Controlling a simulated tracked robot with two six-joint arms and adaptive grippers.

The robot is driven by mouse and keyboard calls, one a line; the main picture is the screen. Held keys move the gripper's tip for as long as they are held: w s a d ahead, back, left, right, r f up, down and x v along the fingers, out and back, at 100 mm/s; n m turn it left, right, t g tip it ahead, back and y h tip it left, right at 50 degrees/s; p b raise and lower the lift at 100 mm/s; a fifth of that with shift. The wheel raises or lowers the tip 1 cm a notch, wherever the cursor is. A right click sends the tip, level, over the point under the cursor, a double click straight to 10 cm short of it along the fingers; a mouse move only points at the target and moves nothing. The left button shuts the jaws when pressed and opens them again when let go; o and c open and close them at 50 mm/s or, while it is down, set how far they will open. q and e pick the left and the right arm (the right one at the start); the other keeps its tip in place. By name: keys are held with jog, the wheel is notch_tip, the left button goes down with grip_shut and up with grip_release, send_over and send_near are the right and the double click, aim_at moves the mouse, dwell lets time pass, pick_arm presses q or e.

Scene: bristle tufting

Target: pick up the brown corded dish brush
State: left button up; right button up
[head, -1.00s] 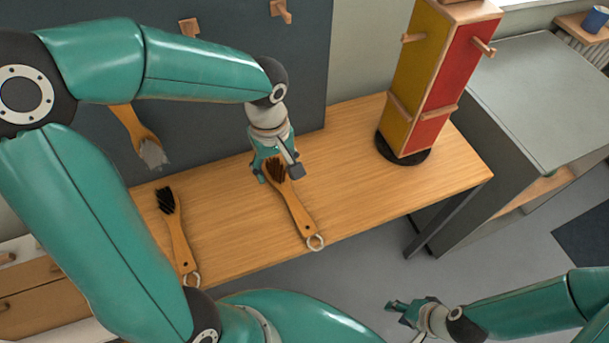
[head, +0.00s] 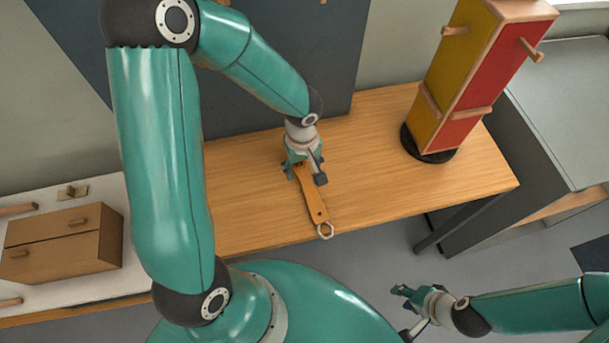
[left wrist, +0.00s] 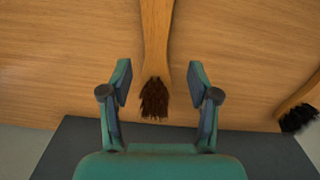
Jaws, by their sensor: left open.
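The brown corded dish brush has a wooden handle (head: 314,200) and a pale loop at its near end, lying on the wooden table. My left gripper (head: 304,172) is over its bristle end and hides the bristles in the head view. In the left wrist view, the dark brown bristles (left wrist: 154,98) sit between the two spread fingers of my left gripper (left wrist: 160,88), with a gap on each side. The handle runs up out of that picture. My right gripper (head: 410,296) hangs low, away from the table; its finger opening is unclear.
A black-bristled brush (left wrist: 298,116) lies at the right of the left wrist view. A red and yellow post with pegs (head: 462,85) stands on the table (head: 390,175) to the right. A wooden drawer box (head: 62,240) is at left. Table between brush and post is clear.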

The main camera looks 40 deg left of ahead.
aim_at(304, 176)
pick_arm(q)
jog(key=shift+w+a+f+p, duration=0.1)
jog(key=shift+w+f+p, duration=0.15)
jog(key=shift+f, duration=1)
jog(key=shift+w+f+p, duration=0.15)
jog(key=shift+w+f, duration=0.05)
jog(key=shift+f, duration=1.05)
grip_shut()
